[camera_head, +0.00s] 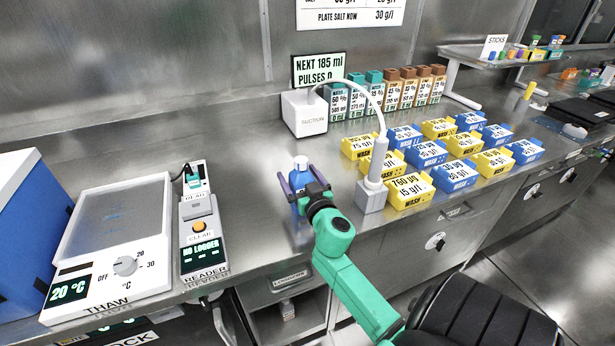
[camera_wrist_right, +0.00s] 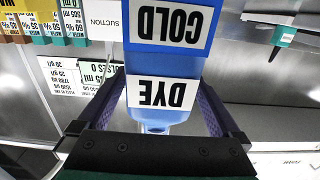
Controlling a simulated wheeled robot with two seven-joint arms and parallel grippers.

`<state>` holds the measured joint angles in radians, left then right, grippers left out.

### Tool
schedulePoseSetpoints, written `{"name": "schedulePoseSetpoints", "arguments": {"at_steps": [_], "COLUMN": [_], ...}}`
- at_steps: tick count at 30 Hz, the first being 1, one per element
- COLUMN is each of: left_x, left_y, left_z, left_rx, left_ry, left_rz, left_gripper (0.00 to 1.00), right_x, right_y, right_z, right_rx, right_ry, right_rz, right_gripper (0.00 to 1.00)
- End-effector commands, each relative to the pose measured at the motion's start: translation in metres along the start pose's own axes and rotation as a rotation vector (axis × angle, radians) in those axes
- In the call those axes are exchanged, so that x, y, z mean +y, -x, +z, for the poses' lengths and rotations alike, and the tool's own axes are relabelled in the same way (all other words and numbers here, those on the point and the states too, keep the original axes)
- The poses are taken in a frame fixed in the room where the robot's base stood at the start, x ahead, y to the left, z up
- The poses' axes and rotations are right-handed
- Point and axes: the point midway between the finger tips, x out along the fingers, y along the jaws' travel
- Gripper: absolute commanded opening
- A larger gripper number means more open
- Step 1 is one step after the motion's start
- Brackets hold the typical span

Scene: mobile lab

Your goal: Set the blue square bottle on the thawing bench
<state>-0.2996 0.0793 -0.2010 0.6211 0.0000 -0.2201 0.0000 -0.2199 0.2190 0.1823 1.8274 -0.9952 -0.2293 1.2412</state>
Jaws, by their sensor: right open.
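The blue square bottle (camera_head: 300,174) stands upright on the steel counter near its front edge. In the right wrist view the bottle (camera_wrist_right: 160,58) appears upside down, with white labels reading COLD and DYE. My right gripper (camera_head: 301,183) is open, with its purple fingers on either side of the bottle; the fingers also show in the right wrist view (camera_wrist_right: 163,92). The thawing bench (camera_head: 110,235) is a white unit marked THAW at the left, with a bare grey plate, a dial and a 20 °C display. My left gripper is not in view.
The reader (camera_head: 203,235) stands between the thawing bench and the bottle. A white suction unit (camera_head: 304,113) is behind the bottle, its hose running to a grey stand (camera_head: 371,195) at the right. Several yellow and blue boxes fill the counter farther right.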

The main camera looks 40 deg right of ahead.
Motion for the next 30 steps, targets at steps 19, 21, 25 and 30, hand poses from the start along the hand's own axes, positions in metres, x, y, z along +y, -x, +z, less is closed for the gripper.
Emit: {"name": "schedulePoseSetpoints", "arguments": {"at_steps": [19, 21, 25, 30], "left_x": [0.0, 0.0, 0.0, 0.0], "left_y": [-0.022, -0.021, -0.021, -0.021], "left_z": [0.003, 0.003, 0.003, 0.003], "left_rx": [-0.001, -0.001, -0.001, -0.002], "left_ry": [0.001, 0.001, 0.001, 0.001], "left_rz": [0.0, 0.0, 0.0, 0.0], "left_gripper": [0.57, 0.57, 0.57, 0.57], "right_x": [0.001, 0.001, 0.001, 0.001], "right_y": [0.11, 0.11, 0.11, 0.109], "right_z": [0.0, -0.001, -0.001, 0.0], "right_rx": [0.001, 0.002, 0.002, 0.002], "right_ry": [0.0, 0.0, 0.0, 0.0], "right_rz": [0.003, 0.002, 0.002, 0.002], "right_gripper": [1.0, 1.0, 1.0, 1.0]}}
